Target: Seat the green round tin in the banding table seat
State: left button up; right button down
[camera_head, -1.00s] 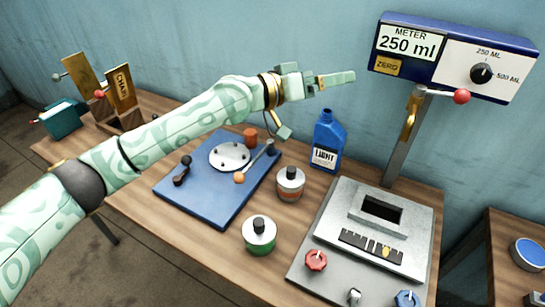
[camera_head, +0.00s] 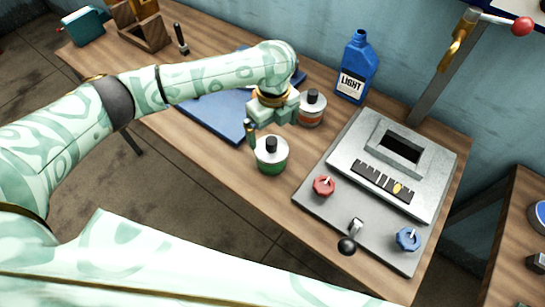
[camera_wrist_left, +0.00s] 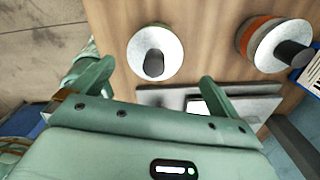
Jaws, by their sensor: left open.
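The green round tin (camera_head: 271,158), with a white top and a black cap, stands upright on the wooden bench in front of the blue board. In the left wrist view its white top (camera_wrist_left: 170,40) lies beyond and between my fingertips. My left gripper (camera_head: 266,122) is open and empty, pointing down just behind the tin; it also shows in the wrist view (camera_wrist_left: 153,82). The banding table's blue board (camera_head: 212,112) is partly covered by my left arm, which hides its round seat. My right gripper is not in view.
An orange-banded tin (camera_head: 312,108) stands close to my left gripper on the right. Behind it is a blue LIGHT bottle (camera_head: 357,68). A grey metal plate with a red knob (camera_head: 324,186) and a blue knob (camera_head: 408,238) fills the bench's right side. A wooden box (camera_head: 143,27) stands at the far left.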

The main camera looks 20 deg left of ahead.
aim_at(273, 138)
pick_arm(q)
notch_tip(273, 138, down, 4)
jog(key=shift+r+b, duration=0.2)
jog(key=shift+b, duration=0.2)
jog(key=f, duration=0.1)
jog(key=f+b, duration=0.1)
jog(key=f, duration=0.1)
jog(key=f+b, duration=0.1)
jog(key=f, duration=0.1)
jog(key=shift+s+f, duration=0.15)
jog(key=shift+s, duration=0.25)
jog(key=shift+c, duration=0.9)
jog(key=c, duration=1.2)
